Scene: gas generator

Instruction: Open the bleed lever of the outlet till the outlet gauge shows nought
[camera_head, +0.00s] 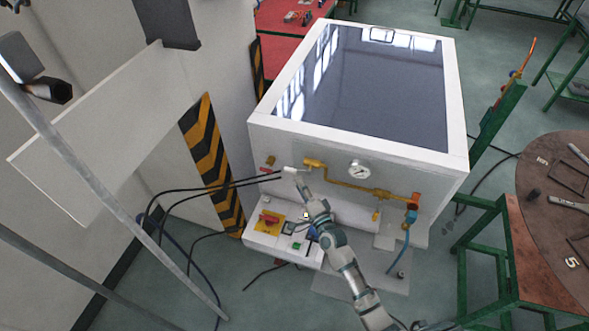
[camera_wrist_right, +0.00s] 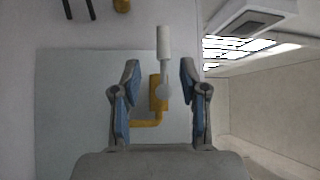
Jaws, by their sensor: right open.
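The outlet pipework is yellow and runs along the front of a white cabinet. A yellow valve (camera_head: 313,163) at its left end carries a lever with a pale handle (camera_head: 290,170). In the right wrist view the pale lever handle (camera_wrist_right: 163,42) points up from the yellow valve (camera_wrist_right: 156,92). My right gripper (camera_wrist_right: 158,90) is open, with one blue-padded finger on each side of the lever, and contact is not visible. In the head view my right gripper (camera_head: 298,180) is at the lever. The round gauge (camera_head: 359,170) is right of it; its needle is too small to read. My left gripper is not in view.
The cabinet (camera_head: 452,110) has a dark glossy top. A yellow panel with a red switch (camera_head: 268,219) sits below the lever. Black cables (camera_head: 205,190) run in from the left. An orange fitting (camera_head: 415,200) is on the right. A round brown table (camera_head: 545,215) stands farther right.

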